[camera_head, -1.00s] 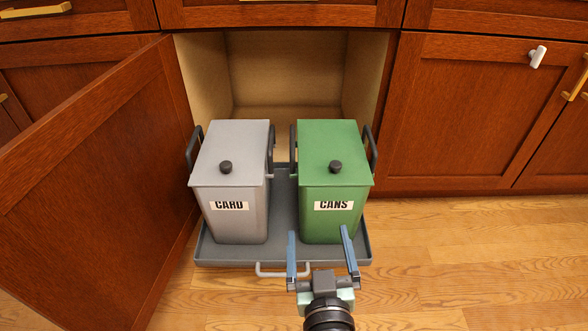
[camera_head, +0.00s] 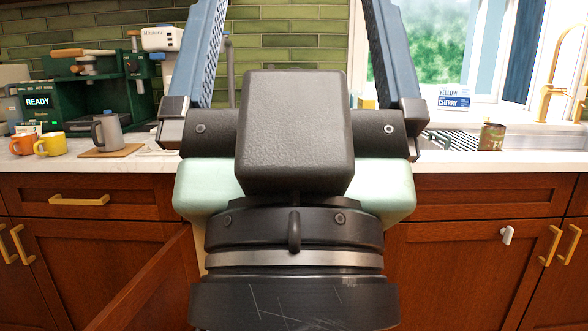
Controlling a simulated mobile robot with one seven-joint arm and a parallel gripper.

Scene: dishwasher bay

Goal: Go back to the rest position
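My gripper (camera_head: 294,45) is large in the middle of the head view, raised close to the camera. Its two blue fingers stand wide apart and point upward, with nothing between them. The fingertips run past the top edge of the frame. Below it, the cabinet door (camera_head: 150,285) stands open at the lower left. The pull-out tray and the card and cans bins are not visible now; my arm and the frame edge cover that area.
The counter (camera_head: 40,163) runs across behind my gripper. On the right are a sink rack (camera_head: 455,140), a can (camera_head: 491,136) and a gold faucet (camera_head: 550,90).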

